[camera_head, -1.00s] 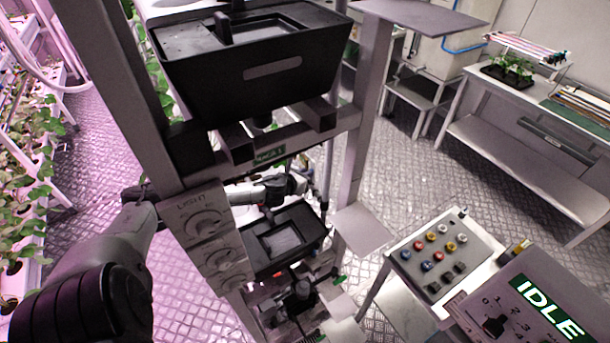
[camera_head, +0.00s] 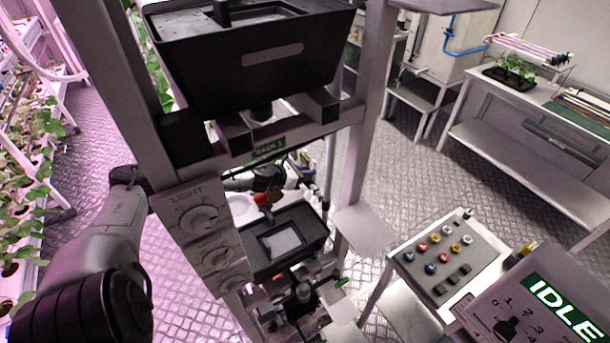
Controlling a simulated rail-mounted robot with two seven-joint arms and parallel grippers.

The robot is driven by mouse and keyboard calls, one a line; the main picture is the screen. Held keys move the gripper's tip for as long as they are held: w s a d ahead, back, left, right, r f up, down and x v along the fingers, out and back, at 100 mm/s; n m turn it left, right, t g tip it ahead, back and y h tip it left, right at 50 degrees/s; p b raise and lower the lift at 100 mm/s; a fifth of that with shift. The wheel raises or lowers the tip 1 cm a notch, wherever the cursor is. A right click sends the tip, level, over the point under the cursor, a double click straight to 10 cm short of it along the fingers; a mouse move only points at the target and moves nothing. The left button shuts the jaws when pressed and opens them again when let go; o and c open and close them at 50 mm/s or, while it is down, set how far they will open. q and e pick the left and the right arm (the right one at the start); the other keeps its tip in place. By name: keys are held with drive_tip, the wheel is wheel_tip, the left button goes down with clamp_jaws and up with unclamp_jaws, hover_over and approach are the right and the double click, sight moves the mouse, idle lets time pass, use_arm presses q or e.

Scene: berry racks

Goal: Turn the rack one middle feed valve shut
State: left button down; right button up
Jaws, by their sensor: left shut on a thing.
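The rack with the green RACK 1 label (camera_head: 268,148) stands before me. My left arm comes in from the left and passes behind the front post and dial panel. My left gripper (camera_head: 264,184) is in the rack's opening, just above the middle black tray (camera_head: 312,243). It is shut on a small red-orange part, which looks like the middle feed valve's handle (camera_head: 262,199). The jaws are small and dark here, and the valve body is mostly hidden. How far the handle is turned cannot be told. I do not make out my right gripper.
A large black bin (camera_head: 240,75) sits on the upper tier. A dial panel marked LIGHT (camera_head: 195,220) is on the front post. A button console (camera_head: 440,260) and an IDLE display box (camera_head: 540,305) stand at right. Plant channels line the left; the floor beyond is open.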

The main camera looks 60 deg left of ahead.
use_arm(q)
drive_tip(key=c, duration=1.2)
unclamp_jaws()
drive_tip(key=shift+o, duration=0.4)
drive_tip(key=shift+s, duration=0.1)
